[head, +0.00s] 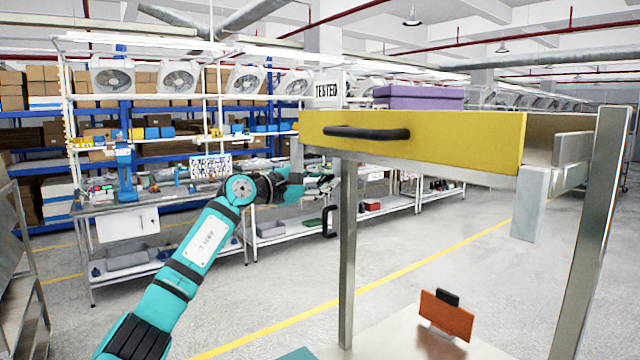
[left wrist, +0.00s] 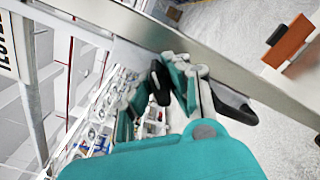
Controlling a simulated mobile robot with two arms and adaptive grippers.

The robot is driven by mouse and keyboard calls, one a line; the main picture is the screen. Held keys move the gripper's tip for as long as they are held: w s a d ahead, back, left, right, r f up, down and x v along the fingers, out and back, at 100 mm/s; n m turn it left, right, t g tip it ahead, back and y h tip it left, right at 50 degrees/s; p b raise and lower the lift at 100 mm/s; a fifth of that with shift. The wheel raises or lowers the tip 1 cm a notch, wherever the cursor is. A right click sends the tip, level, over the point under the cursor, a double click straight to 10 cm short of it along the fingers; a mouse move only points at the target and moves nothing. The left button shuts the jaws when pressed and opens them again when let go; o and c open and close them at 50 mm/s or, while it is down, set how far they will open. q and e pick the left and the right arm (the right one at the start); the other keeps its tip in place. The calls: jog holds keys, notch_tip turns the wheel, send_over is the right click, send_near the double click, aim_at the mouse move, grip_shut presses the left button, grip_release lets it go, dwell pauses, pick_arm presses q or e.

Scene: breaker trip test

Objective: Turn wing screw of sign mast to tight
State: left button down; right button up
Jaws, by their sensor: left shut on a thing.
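The sign marked TESTED (head: 328,90) stands above the far left corner of the yellow-fronted cart; its edge also shows at the left of the left wrist view (left wrist: 10,45). Most of the mast below it is hidden behind the yellow front in the head view. My left gripper (head: 325,183) is beneath that corner, behind the cart's front post. In the left wrist view its fingers (left wrist: 168,70) are closed around a small dark piece, apparently the wing screw (left wrist: 158,80), mostly covered by the fingers. Its turn angle cannot be told. My right gripper is not in view.
The yellow drawer front (head: 450,135) with a black handle (head: 366,132) and the metal post (head: 347,250) stand close to my left arm.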

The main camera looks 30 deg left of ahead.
pick_arm(q)
jog(key=shift+m, duration=0.9)
jog(key=shift+m+b, duration=0.45)
jog(key=shift+m, duration=0.55)
jog(key=shift+m, duration=1)
jog(key=shift+m+b, duration=0.45)
jog(key=shift+m, duration=0.55)
